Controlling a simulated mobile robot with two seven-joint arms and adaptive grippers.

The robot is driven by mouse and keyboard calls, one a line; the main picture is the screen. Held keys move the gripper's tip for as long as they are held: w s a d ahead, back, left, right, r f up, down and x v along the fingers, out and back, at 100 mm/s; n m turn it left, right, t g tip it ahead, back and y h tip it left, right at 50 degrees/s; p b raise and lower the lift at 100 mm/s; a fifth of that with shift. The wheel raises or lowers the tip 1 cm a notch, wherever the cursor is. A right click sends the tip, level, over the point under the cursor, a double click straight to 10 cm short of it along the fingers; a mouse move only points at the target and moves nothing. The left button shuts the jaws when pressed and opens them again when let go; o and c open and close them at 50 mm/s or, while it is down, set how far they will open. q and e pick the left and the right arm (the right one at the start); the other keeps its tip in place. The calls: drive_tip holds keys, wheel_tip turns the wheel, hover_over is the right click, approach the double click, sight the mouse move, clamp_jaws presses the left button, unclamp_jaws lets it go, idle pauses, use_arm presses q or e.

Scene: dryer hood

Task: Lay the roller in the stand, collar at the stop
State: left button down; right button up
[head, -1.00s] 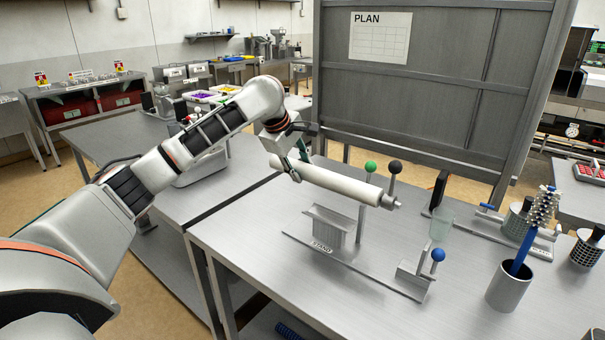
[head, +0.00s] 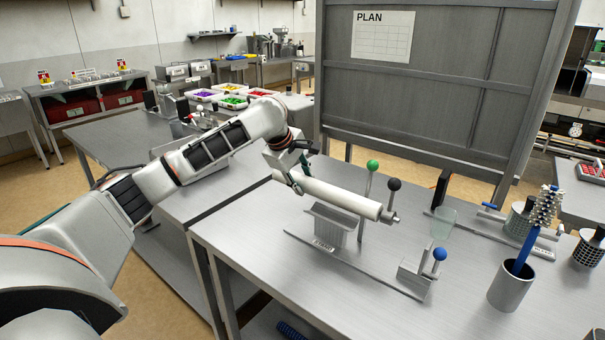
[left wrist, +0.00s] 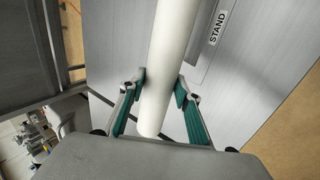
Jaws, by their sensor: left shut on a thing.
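My left gripper (head: 292,180) is shut on the white roller (head: 340,197) near the roller's left end. In the left wrist view the roller (left wrist: 168,60) runs between the two green-padded fingers (left wrist: 160,88). The roller is held in the air, tilted slightly down to the right, with its thin metal end (head: 391,216) at the right. The stand (head: 330,226), labelled STAND, has a V-shaped block on a flat metal base just below the roller. A smaller metal bracket (head: 413,274) with a blue ball rises at the base's right end. My right gripper is not in view.
Green-ball (head: 372,166) and black-ball (head: 394,185) posts rise close behind the roller. A clear cup (head: 444,222) stands to the right, and a metal cup (head: 511,288) with a blue-handled brush at the front right. A grey panel (head: 420,80) stands behind. The table front is bare.

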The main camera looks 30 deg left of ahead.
use_arm(q)
drive_tip(key=shift+f, duration=2.1)
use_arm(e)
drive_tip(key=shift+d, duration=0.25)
use_arm(q)
drive_tip(key=shift+f, duration=0.5)
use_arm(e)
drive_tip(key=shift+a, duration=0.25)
use_arm(q)
drive_tip(key=c, duration=1.9)
unclamp_jaws()
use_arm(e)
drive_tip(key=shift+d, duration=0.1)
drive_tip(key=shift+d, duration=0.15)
use_arm(q)
drive_tip(key=shift+o, duration=1)
drive_tip(key=shift+f, duration=0.1)
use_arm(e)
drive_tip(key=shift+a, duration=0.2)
